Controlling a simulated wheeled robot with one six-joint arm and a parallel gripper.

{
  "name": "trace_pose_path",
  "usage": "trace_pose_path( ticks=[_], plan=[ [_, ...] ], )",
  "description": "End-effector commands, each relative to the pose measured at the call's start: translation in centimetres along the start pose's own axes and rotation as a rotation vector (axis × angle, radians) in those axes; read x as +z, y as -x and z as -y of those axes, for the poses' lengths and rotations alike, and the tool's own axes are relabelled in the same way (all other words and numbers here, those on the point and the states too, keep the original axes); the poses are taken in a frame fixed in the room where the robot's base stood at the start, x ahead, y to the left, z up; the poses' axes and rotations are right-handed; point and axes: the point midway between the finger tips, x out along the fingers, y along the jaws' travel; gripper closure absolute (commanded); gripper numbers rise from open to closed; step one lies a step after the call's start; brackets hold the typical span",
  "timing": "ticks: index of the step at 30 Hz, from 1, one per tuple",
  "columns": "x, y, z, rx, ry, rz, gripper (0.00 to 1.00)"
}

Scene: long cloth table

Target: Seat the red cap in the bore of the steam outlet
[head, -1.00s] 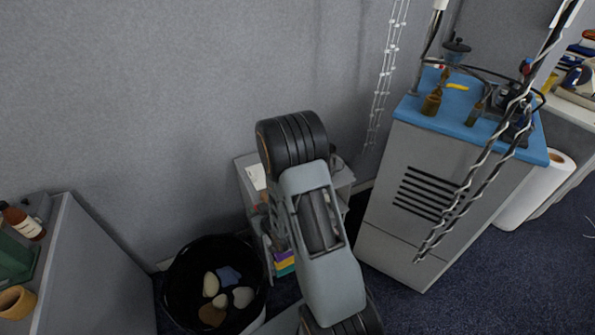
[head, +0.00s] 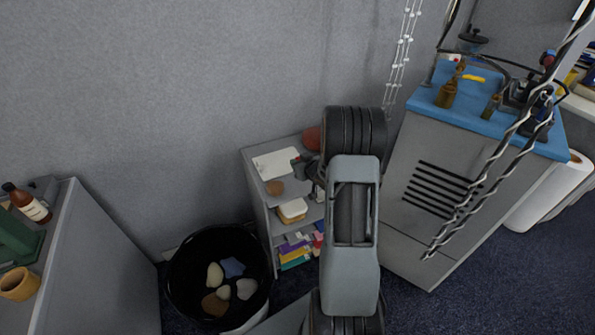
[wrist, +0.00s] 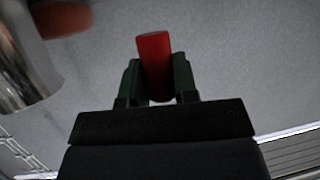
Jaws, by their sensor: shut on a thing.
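The red cap (wrist: 153,62) stands upright between the two dark green fingers of my gripper (wrist: 156,78) in the wrist view. The fingers are closed on its sides, and its upper end sticks out beyond them. A shiny metal cylinder (wrist: 25,65) shows at the upper left of the wrist view, apart from the cap. I cannot tell whether it is the steam outlet, and no bore is clearly visible. In the head view my arm hides most of the gripper, beside a low grey shelf.
The grey shelf (head: 257,205) holds a white sheet (head: 276,163), a reddish-brown round thing (head: 312,138) and coloured items below. A black bin (head: 190,298) with stones stands to its left. A blue-topped cabinet (head: 470,119) with bottles and hanging twisted cables (head: 485,165) stands right.

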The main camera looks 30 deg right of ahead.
Motion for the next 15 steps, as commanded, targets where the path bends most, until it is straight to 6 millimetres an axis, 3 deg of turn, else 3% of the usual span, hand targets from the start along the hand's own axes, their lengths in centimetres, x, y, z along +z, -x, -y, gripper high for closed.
trace_pose_path(
  ticks=[6,15],
  plan=[
    [1.8,-3.1,-0.8,-0.001,-0.001,-0.001,0.95],
    [2.9,-4.8,-1.3,-0.001,0.000,0.000,0.95]
  ],
)
